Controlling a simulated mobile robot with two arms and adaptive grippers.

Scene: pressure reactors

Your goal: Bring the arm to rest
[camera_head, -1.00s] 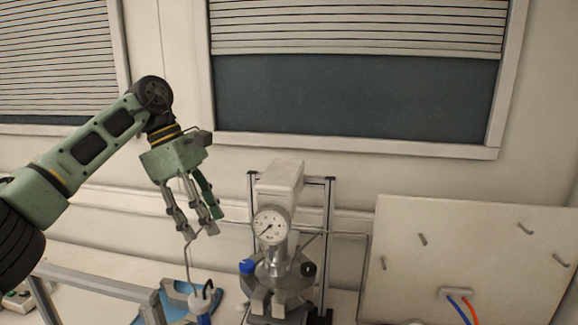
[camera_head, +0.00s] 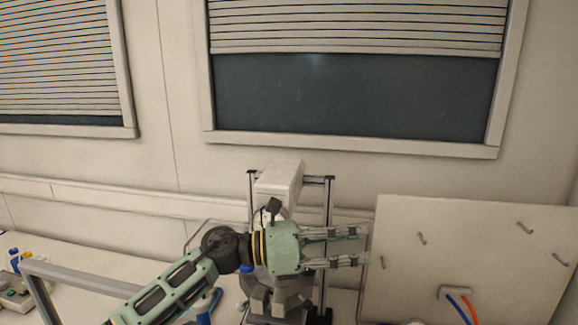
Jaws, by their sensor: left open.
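My left arm comes in from the bottom left, low over the bench, and its gripper (camera_head: 362,247) points to the right. The gripper is open, its fingers apart with nothing between them. In the picture it lies in front of the pressure reactor (camera_head: 278,181) and hides the gauge and much of the reactor's middle. I cannot tell how far the gripper is from the reactor or whether they touch. My right gripper is not in view.
A pale upright panel (camera_head: 480,245) with hooks and a blue and a red hose stands to the right. A grey frame (camera_head: 75,277) stands at the lower left. A blue item shows partly behind my arm. The wall and windows above are clear.

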